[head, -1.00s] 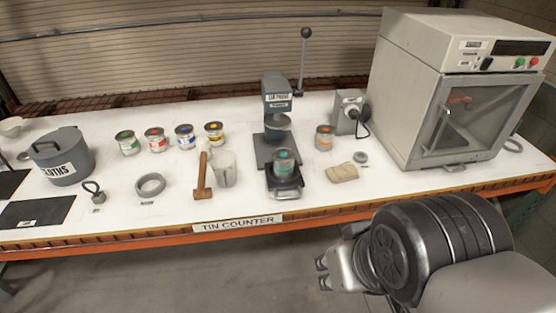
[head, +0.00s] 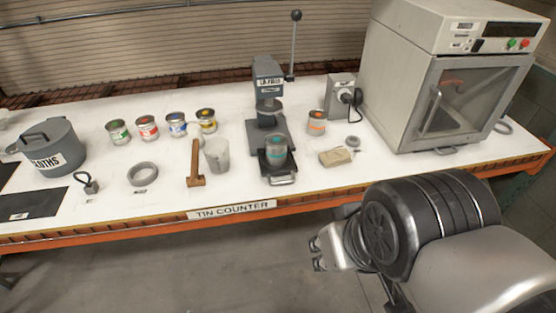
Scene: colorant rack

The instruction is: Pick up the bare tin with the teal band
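The tin with the teal band (head: 276,150) stands upright on the small dark scale-like tray (head: 281,181) in front of the lid press. Its top looks grey, with a small coloured spot; I cannot tell clearly whether a lid is on. My gripper (head: 318,257) is at the lower right, in front of the counter edge and below the counter top in the picture. It is well apart from the tin. Its fingers point left and seem spread with nothing between them.
The lid press (head: 268,90) stands right behind the tin. A large oven-like cabinet (head: 455,75) fills the right.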

